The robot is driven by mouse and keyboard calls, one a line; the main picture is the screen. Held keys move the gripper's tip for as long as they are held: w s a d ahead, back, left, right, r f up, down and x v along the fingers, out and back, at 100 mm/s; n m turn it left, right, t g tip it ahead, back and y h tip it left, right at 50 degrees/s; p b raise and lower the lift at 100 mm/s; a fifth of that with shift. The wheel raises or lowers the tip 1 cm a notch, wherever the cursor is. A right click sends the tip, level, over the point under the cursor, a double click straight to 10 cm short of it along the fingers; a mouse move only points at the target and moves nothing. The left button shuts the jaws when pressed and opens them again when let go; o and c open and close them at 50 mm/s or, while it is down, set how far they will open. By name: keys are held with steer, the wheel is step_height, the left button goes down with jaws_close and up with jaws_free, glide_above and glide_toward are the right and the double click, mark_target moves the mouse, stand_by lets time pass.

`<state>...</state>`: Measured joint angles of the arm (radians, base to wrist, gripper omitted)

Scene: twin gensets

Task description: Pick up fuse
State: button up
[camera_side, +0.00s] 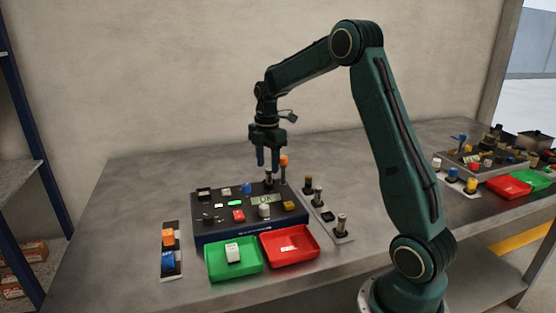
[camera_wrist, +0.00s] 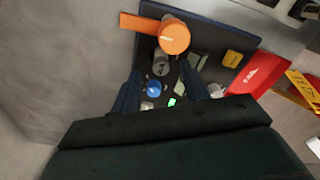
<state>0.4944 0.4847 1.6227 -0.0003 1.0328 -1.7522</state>
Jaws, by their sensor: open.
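A grey cylinder (camera_wrist: 161,66) that looks like the fuse stands at the back edge of the dark panel (camera_side: 208,231). It shows beside a large orange-topped part (camera_wrist: 174,38) in the wrist view. In the side view a small upright cylinder (camera_side: 268,180) stands just below my gripper (camera_side: 268,163). My gripper points down with its two blue fingers apart and nothing between them. In the wrist view the fingers of my gripper (camera_wrist: 162,78) lie to either side of the grey cylinder's lower part. I cannot tell how far above it the fingertips are.
The panel carries a blue knob (camera_wrist: 154,87), a red button (camera_side: 238,215) and a lit display (camera_side: 265,198). A green tray (camera_side: 222,270) with a white block and a red tray (camera_side: 292,256) stand in front. A grey plate (camera_side: 325,218) with several cylinders is at the right.

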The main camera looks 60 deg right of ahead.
mark_target(269, 169)
steer(key=shift+s+f, duration=0.1)
steer(key=shift+f, duration=1.85)
steer(key=shift+c, duration=0.5)
jaws_close()
